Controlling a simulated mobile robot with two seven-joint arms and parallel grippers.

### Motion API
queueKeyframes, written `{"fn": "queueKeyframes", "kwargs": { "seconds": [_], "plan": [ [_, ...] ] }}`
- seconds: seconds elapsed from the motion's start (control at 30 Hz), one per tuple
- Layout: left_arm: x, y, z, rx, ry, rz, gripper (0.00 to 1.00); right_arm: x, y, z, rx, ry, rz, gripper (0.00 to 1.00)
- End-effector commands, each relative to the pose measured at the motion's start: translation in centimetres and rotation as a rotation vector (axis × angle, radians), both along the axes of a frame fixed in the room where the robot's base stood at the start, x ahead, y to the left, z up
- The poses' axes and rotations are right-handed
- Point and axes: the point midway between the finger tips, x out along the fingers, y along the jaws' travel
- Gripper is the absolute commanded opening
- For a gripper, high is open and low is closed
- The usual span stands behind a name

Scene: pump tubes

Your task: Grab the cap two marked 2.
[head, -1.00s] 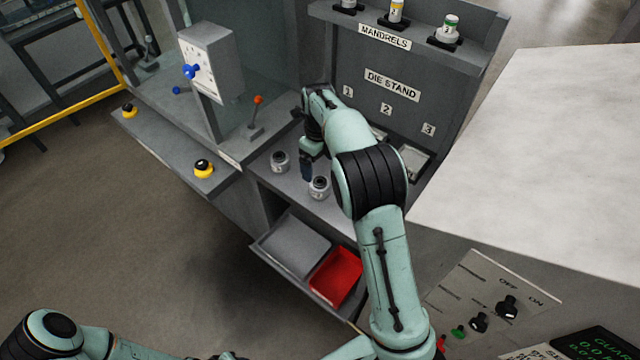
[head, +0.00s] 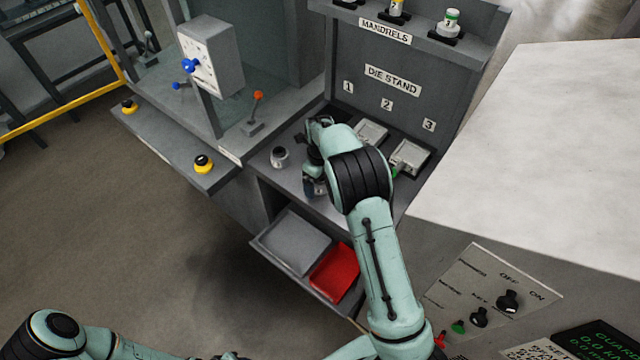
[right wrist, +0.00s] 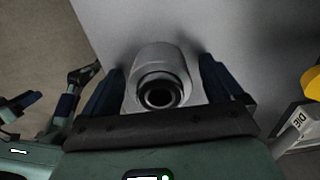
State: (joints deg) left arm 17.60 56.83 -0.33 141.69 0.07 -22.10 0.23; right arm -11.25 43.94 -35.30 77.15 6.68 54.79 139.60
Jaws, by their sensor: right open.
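My right gripper (head: 314,187) is low over the grey shelf, at the near cap, which it now mostly hides in the head view. In the right wrist view a grey-white round cap (right wrist: 160,75) with a dark hole in its top stands between the two blue fingers of my right gripper (right wrist: 163,82). The fingers are open on both sides of it. Its number cannot be read. A second grey-white cap (head: 279,157) stands on the shelf to the left; its mark is too small to read.
A drawer with a grey tray (head: 291,246) and a red tray (head: 335,272) is below the shelf. The die stand panel (head: 415,108) rises behind, with metal trays (head: 410,158) at its foot. An orange-tipped lever (head: 257,97) stands behind the left cap.

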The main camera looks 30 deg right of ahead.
Motion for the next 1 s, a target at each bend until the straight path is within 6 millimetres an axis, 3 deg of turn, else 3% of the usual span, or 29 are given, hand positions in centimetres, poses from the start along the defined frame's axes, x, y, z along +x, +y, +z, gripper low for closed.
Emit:
{"fn": "queueKeyframes", "kwargs": {
  "seconds": [0.07, 0.3, 0.73, 0.87, 1.0],
  "plan": [
    [0.0, 0.0, 0.0, 0.000, 0.000, 0.000, 0.43, 0.0, 0.0, 0.0, 0.000, 0.000, 0.000, 0.94],
    [0.0, 0.0, 0.0, 0.000, 0.000, 0.000, 0.43, 0.0, 0.0, 0.1, 0.000, 0.000, 0.000, 0.21],
    [0.2, 0.0, 0.1, 0.000, -0.002, 0.000, 0.43, 0.2, 0.0, 1.3, 0.000, -0.004, 0.001, 0.21],
    [0.4, 0.0, 0.3, 0.000, -0.004, 0.000, 0.43, 0.2, 0.0, 3.3, 0.000, -0.008, 0.001, 0.21],
    [1.0, 0.0, 0.8, 0.000, -0.011, 0.000, 0.43, 0.3, 0.0, 6.9, -0.001, -0.011, 0.001, 0.21]
  ]
}}
